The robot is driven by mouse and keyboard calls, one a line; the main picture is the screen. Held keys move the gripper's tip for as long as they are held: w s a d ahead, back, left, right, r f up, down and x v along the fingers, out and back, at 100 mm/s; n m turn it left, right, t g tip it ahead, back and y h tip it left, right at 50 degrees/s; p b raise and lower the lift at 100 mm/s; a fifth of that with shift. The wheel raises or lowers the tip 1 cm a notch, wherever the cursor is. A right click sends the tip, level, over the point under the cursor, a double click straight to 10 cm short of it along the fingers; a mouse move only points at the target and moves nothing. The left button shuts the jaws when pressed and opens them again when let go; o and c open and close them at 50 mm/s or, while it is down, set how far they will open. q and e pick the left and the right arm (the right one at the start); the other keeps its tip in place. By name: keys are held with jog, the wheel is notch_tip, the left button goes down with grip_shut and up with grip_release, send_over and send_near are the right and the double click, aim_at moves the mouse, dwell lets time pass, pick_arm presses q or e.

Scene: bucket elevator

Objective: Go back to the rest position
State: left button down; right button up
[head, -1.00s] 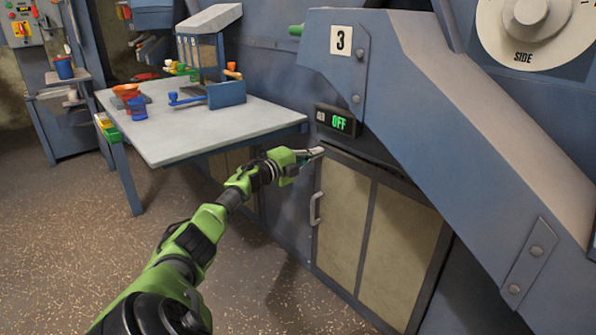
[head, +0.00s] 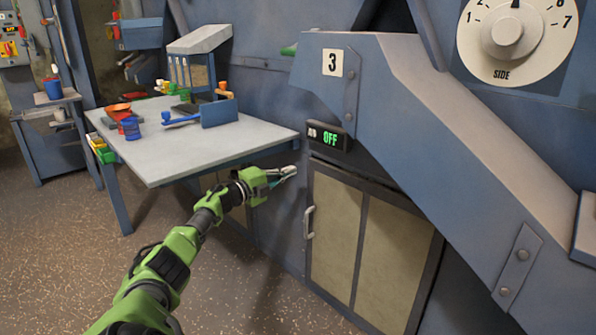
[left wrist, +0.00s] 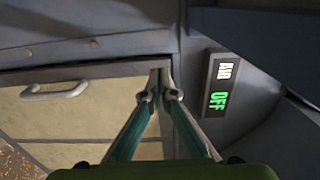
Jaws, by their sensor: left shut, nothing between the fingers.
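My left gripper (head: 291,172) is shut and empty. In the head view it points right, in front of the blue machine wall, just left of the cabinet door's upper edge and below the lit sign. In the left wrist view its fingertips (left wrist: 162,78) meet near the corner of the door frame, apart from the sign. The black sign (head: 329,136) shows green OFF; in the left wrist view the sign (left wrist: 219,88) reads AIR and OFF. My right gripper is in neither view.
A cabinet door (head: 365,243) with a pale handle (head: 309,222) stands beside the arm. A grey table (head: 200,146) with small coloured parts is at the left. A sloping blue chute (head: 440,120) fills the right. A dial (head: 515,38) is at upper right. Speckled floor is open at lower left.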

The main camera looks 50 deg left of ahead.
pick_arm(q)
jog(key=s+a, duration=0.4)
jog(key=shift+s+a, duration=0.15)
jog(key=shift+s, duration=0.25)
